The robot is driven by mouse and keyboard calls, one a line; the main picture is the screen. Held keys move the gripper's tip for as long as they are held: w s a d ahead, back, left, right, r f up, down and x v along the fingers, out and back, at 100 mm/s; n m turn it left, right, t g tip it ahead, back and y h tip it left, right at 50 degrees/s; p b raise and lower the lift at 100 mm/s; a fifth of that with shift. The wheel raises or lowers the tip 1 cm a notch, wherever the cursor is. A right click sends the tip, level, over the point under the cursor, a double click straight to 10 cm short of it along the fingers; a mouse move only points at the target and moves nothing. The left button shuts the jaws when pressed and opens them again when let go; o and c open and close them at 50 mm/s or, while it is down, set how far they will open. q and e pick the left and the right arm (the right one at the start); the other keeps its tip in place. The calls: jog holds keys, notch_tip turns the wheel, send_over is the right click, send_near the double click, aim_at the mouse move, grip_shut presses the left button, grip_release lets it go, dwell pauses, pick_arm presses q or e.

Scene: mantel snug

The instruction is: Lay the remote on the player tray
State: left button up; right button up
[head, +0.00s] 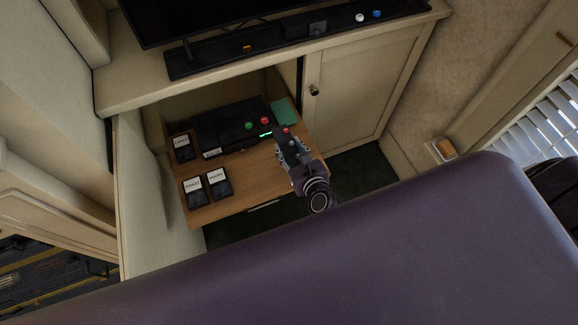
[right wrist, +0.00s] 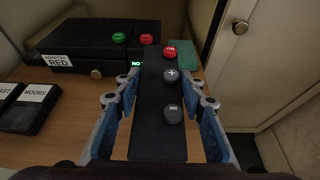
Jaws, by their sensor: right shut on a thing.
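The remote (right wrist: 157,130) is long and black, with a red button at its far end and two grey buttons below. In the head view, its red-button end (head: 286,131) shows past my right gripper (head: 290,151). My right gripper, also in the wrist view (right wrist: 163,100), is shut on the remote, one blue finger on each side. The player tray (head: 243,174) is a wooden pull-out board below the television shelf. The remote is over its right part; whether it touches the tray I cannot tell. My left gripper is not in view.
A black player (head: 218,131) with a green and a red button stands at the tray's back. Black labelled cases (head: 219,184) lie at the left. A green pad (head: 284,110) lies back right. A cabinet door (head: 362,88) stands to the right. The tray's front middle is clear.

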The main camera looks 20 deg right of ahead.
jog(key=shift+f+b, duration=3)
jog(key=shift+f, duration=0.9)
jog(key=shift+f, duration=0.25)
jog(key=o, duration=1.2)
jog(key=shift+r, duration=0.2)
jog(key=shift+s+r, duration=0.1)
jog(key=shift+s, duration=0.1)
jog(key=v, duration=1.1)
jog(key=shift+s+r, duration=0.1)
jog(key=shift+s, duration=0.2)
